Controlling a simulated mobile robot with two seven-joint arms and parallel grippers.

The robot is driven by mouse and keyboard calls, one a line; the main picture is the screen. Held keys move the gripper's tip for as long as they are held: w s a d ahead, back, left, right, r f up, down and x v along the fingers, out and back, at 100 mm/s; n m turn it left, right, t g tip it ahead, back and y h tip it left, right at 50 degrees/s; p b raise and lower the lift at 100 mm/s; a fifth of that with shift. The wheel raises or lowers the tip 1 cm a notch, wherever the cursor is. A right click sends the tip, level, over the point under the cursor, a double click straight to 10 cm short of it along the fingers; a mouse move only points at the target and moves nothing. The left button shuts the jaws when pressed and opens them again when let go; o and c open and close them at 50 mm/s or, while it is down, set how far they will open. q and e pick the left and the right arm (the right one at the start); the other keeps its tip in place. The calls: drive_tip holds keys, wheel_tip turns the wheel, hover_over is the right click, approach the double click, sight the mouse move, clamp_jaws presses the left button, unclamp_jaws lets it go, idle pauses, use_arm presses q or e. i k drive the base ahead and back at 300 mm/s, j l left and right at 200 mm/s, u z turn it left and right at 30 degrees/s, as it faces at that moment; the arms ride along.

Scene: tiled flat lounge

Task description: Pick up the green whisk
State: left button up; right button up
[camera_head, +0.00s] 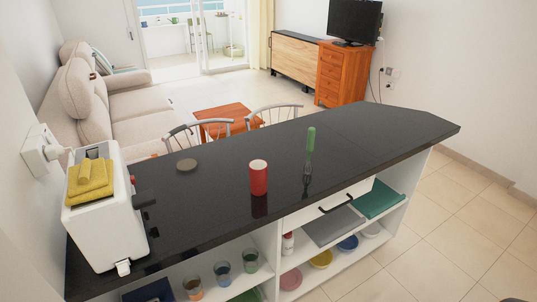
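The green whisk (311,141) stands upright on the dark counter (370,140), right of the counter's middle. Its green handle points up. Its thin dark lower part shows poorly against the black top. A red cup (259,177) stands to its left, apart from it. Neither of my grippers shows in the head view, and nothing is seen touching the whisk.
A white toaster (105,232) with yellow items on top stands at the counter's left end. Chairs (275,112) stand behind. Shelves below hold glasses (222,273) and dishes. The counter's right part is clear.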

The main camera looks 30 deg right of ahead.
sight(311, 130)
drive_tip(key=l+u, duration=0.7)
drive_tip(key=l, duration=0.15)
drive_tip(key=k+l+u, duration=0.15)
drive_tip(key=l, duration=0.3)
drive_tip(key=k+l+u, duration=0.2)
drive_tip(key=l, duration=0.2)
drive_tip(key=k+l, duration=0.1)
drive_tip(key=l, duration=0.35)
drive_tip(key=k+l+u, duration=0.15)
drive_tip(key=l, duration=0.35)
drive_tip(key=i, duration=0.05)
